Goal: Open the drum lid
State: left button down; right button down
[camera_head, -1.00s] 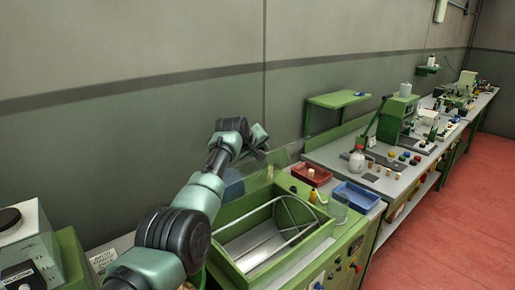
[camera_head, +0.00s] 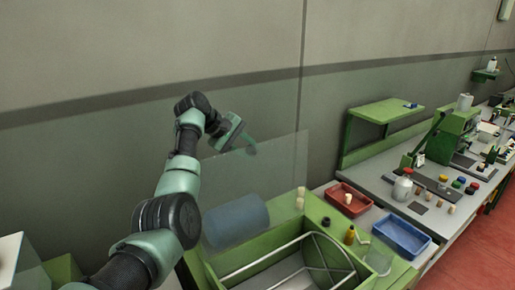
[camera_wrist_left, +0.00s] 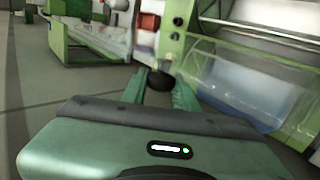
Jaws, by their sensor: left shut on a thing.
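The drum lid (camera_head: 278,172) is a clear panel standing raised at the back of the green drum housing (camera_head: 352,243). Below it the drum's opening (camera_head: 290,268) shows a metal inside and curved bars. My left gripper (camera_head: 250,150) is high at the lid's upper left part. In the left wrist view the gripper (camera_wrist_left: 162,88) is shut on a dark round knob (camera_wrist_left: 160,79), and the clear lid (camera_wrist_left: 245,85) spreads to the right. The fingertips are small and partly unclear in the head view. My right gripper is not in view.
A wall rises behind the benches.

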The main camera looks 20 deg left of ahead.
pick_arm(q)
jog(key=shift+d+f, duration=0.1)
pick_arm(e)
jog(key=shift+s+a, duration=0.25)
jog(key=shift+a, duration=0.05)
pick_arm(q)
jog(key=c, duration=1.1)
grip_release()
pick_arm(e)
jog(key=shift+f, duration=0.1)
pick_arm(q)
jog(key=shift+s+r, duration=0.1)
jog(key=shift+r, duration=0.1)
jog(key=b+v, duration=0.4)
jog(key=v, duration=0.3)
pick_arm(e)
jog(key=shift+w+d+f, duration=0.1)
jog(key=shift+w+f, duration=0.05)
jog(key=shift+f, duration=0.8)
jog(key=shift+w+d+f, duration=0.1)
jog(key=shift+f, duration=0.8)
pick_arm(q)
jog(key=shift+s+r, duration=0.1)
jog(key=shift+r, duration=0.05)
